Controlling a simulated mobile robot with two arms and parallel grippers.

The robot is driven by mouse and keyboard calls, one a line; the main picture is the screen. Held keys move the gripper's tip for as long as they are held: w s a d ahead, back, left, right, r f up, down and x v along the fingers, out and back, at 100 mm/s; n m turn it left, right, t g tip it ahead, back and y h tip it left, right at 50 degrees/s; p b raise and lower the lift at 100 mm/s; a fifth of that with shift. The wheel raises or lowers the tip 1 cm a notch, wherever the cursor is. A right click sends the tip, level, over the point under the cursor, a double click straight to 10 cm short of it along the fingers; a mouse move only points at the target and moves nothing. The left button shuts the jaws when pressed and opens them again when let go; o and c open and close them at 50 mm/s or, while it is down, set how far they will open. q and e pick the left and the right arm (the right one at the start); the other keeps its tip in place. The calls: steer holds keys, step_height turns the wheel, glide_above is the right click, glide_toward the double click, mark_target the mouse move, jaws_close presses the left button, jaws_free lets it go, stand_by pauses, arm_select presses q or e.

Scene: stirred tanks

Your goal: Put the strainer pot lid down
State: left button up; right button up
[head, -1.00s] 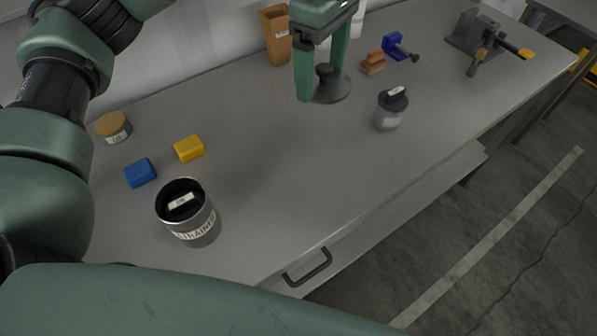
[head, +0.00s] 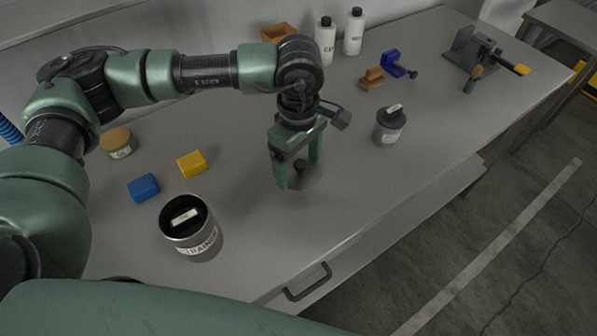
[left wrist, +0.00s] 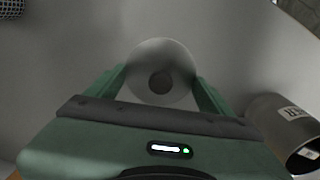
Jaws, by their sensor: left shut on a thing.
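The strainer pot lid is a round grey disc (head: 310,180) with a dark knob, low over the middle of the table. I cannot tell if it touches the table top. My left gripper (head: 299,170) points down and is shut on the lid's knob. In the left wrist view the lid (left wrist: 160,94) lies between the fingers of my left gripper (left wrist: 161,80). The strainer pot (head: 193,240), a metal cylinder with a label and dark open top, stands at front left, apart from the lid. My right gripper is not in view.
A yellow block (head: 192,164), blue block (head: 144,188) and tan-lidded jar (head: 118,144) lie left. A dark-lidded jar (head: 388,128), wooden piece (head: 371,78), blue clamp (head: 397,64) and grey vise (head: 470,52) are right. White bottles (head: 325,42) stand behind. Table around the lid is clear.

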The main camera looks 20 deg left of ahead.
mark_target(299, 177)
arm_select(q)
step_height(299, 177, down, 5)
steer(key=shift+r+p, duration=0.2)
steer(key=shift+p, duration=0.2)
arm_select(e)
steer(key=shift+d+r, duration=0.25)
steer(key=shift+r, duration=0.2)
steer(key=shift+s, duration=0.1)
arm_select(q)
steer(key=shift+f, duration=0.2)
steer(key=o, duration=1.3)
steer(key=shift+r, duration=0.2)
step_height(299, 177, up, 11)
steer(key=b, duration=0.3)
steer(key=shift+r, duration=0.5)
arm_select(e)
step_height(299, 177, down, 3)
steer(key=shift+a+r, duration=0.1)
